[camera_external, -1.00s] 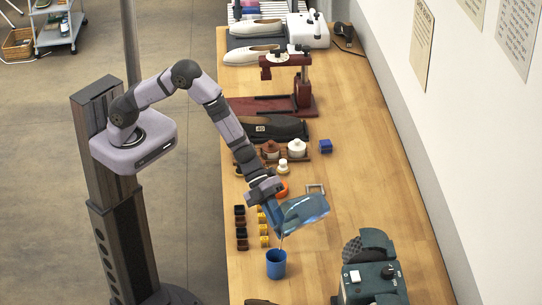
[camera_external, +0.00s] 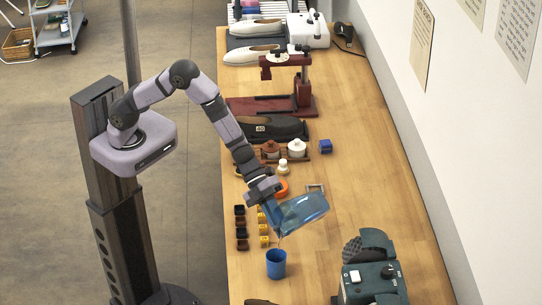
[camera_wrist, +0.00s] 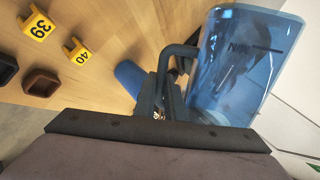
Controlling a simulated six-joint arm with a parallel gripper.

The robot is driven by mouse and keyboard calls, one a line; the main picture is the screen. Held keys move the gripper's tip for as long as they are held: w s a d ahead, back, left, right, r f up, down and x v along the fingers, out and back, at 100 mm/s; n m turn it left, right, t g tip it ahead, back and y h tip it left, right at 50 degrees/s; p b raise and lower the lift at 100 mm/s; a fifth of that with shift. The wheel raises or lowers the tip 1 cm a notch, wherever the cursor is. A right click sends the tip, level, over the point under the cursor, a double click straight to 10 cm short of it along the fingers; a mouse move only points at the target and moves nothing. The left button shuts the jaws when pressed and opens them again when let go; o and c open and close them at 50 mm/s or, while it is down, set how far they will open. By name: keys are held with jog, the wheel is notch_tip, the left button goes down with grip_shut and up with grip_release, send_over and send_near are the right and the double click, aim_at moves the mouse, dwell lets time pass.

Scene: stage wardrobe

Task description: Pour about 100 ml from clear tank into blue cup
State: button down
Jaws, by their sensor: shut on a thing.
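The clear tank (camera_external: 304,212) is a bluish see-through vessel, held tilted in the air above the bench. My gripper (camera_external: 264,194) is shut on its handle. The wrist view also shows the tank (camera_wrist: 245,65) at the right, with the dark handle between the fingers of my gripper (camera_wrist: 168,98). The blue cup (camera_external: 276,265) stands upright on the bench, below and slightly left of the tank's lower end. In the wrist view the cup (camera_wrist: 129,76) is partly hidden behind the gripper. The liquid levels in tank and cup cannot be made out.
The bench's right side is fairly clear.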

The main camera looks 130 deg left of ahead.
jog(key=shift+r, duration=0.15)
jog(key=shift+a+r+p, duration=0.1)
jog(key=shift+r+p, duration=0.1)
jog(key=shift+p, duration=0.55)
jog(key=p, duration=0.1)
jog(key=r+n+h+p, duration=0.1)
jog(key=p, duration=0.1)
jog(key=shift+d+r+p, duration=0.2)
jog(key=shift+d+p, duration=0.05)
jog(key=shift+p, duration=0.05)
jog(key=shift+w+d+f+h, duration=0.1)
jog(key=shift+d+f+h, duration=0.15)
jog(key=shift+f+h, duration=0.3)
jog(key=shift+d, duration=0.1)
jog(key=shift+d+n, duration=0.1)
jog(key=shift+n, duration=0.2)
jog(key=shift+d+r+n+t+h, duration=0.3)
jog(key=shift+h, duration=0.25)
jog(key=shift+r, duration=0.15)
